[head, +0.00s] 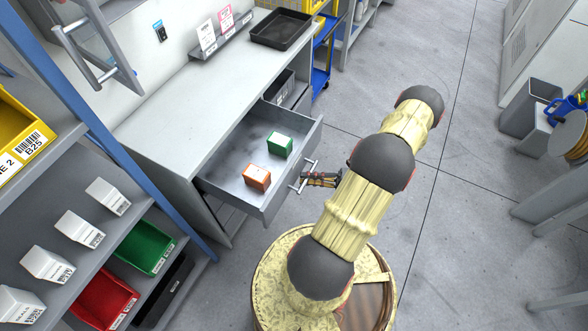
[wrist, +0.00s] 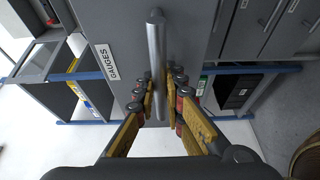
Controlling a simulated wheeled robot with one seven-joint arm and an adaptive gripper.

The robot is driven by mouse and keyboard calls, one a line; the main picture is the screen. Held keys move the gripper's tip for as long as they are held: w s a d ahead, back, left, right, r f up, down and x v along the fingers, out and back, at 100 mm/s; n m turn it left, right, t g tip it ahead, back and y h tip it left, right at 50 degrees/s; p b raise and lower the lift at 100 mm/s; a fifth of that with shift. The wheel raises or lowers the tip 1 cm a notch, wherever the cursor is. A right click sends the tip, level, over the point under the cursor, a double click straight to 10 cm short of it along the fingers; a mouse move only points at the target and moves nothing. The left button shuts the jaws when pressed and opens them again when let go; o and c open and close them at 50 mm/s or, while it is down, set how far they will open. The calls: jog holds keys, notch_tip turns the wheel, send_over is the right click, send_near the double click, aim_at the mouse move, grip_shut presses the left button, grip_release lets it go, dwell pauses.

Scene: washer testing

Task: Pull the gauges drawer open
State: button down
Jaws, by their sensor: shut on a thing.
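The gauges drawer (head: 238,172) is pulled well out from the grey workbench in the head view. An orange box (head: 257,177) and a green box (head: 280,145) lie inside it. Its front, with a GAUGES label (wrist: 107,61), fills the upper middle of the wrist view. The bar handle (wrist: 157,60) stands out from the drawer front. My gripper (wrist: 161,98) has its fingers on both sides of the bar and is shut on it. In the head view my gripper (head: 321,179) is at the drawer front, partly hidden by my arm.
The workbench top (head: 190,100) carries a black tray (head: 281,29). A shelf rack with white boxes, a green bin (head: 146,246) and a red bin (head: 103,300) stands at the left. Open floor (head: 420,220) lies right of my arm.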

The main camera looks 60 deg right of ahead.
jog(key=shift+s, duration=1.15)
jog(key=shift+d, duration=0.1)
jog(key=c, duration=1.8)
grip_release()
jog(key=shift+c, duration=0.2)
jog(key=v, duration=1.2)
